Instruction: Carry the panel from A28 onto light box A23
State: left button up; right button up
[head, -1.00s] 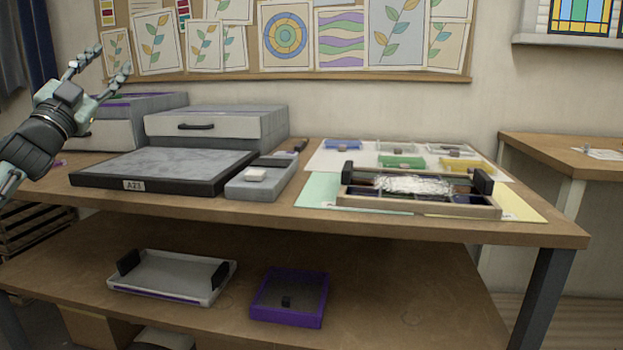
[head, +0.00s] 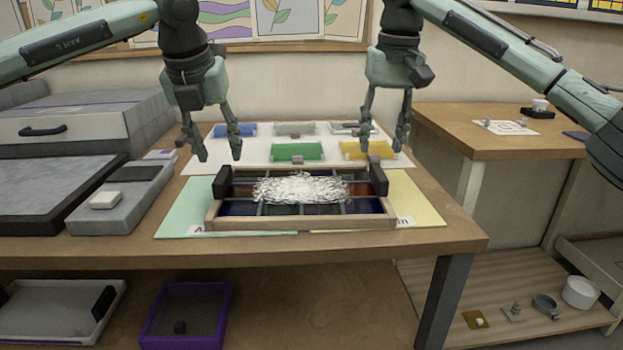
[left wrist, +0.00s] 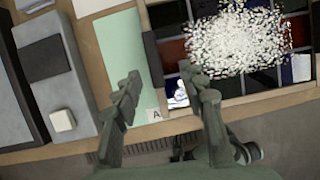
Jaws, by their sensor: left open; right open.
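The panel (head: 385,206) is a wooden-framed grid of dark coloured panes with a white speckled heap in its middle. It lies on a pale green and a yellow sheet. A black block handle stands at its left end (head: 222,182) and right end (head: 378,177). My left gripper (head: 219,152) is open and empty above the left handle, apart from it. In the left wrist view, that handle (left wrist: 153,58) shows between the open fingers (left wrist: 160,88). My right gripper (head: 385,145) is open above the right handle. The light box (head: 45,190), grey-topped and dark-edged, is cut off at left; its label is out of view.
A grey tray (head: 125,200) with a white block (head: 105,200) stands between light box and panel. Coloured trays, including a green one (head: 298,151) and a yellow one (head: 362,150), lie behind the panel. Grey drawers (head: 75,130) stand behind the light box.

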aim_at(221, 174)
pick_arm(q)
jog(key=shift+a+r, duration=0.1)
jog(key=shift+a, duration=0.3)
pick_arm(e)
jog(key=shift+s+d+r, duration=0.1)
jog(key=shift+s+d, duration=0.1)
pick_arm(q)
jog(key=x, duration=0.8)
jog(key=shift+a, duration=0.1)
pick_arm(e)
jog(key=f, duration=0.5)
jog(key=w+f, duration=0.1)
jog(key=f, duration=0.1)
jog(key=shift+w+f, duration=0.1)
jog(key=shift+f, duration=0.3)
pick_arm(q)
jog(key=shift+r, duration=0.1)
grip_shut()
pick_arm(e)
grip_shut()
